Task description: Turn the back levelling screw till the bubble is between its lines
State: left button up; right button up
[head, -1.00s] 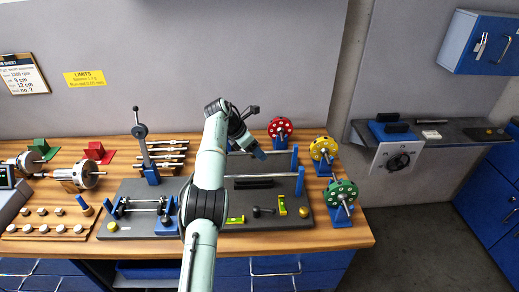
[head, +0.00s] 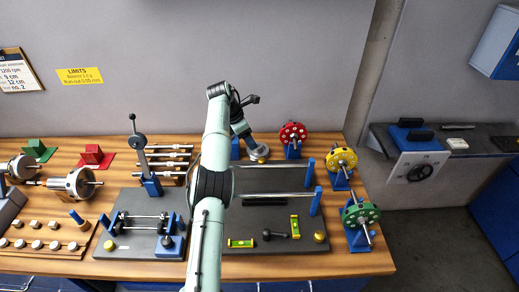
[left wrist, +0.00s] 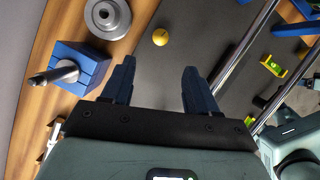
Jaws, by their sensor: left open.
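A yellow round knob (left wrist: 160,37), apparently the back levelling screw, sits on the dark plate (left wrist: 190,28) in the left wrist view. My left gripper (left wrist: 160,84) is open and empty, with the knob ahead of the gap between its fingers and apart from them. In the head view my left arm hides this part of the plate. Other yellow knobs are at the front left (head: 109,245) and front right (head: 320,237). Two yellow-green levels, one lying sideways (head: 241,243) and one lengthwise (head: 296,227), are on the plate. Their bubbles are too small to read. My right gripper is out of view.
A grey stepped disc (left wrist: 107,18) and a blue block with a shaft (left wrist: 80,68) stand close by the plate's back edge. Long metal rods (head: 265,195) run above the plate. Red (head: 293,134), yellow (head: 342,159) and green (head: 361,214) rotors stand at the right.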

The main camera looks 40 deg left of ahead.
aim_at(262, 160)
pick_arm(q)
jog(key=x, duration=1.3)
jog(key=shift+w+r, duration=0.1)
jog(key=shift+d, duration=0.1)
jog(key=c, duration=1)
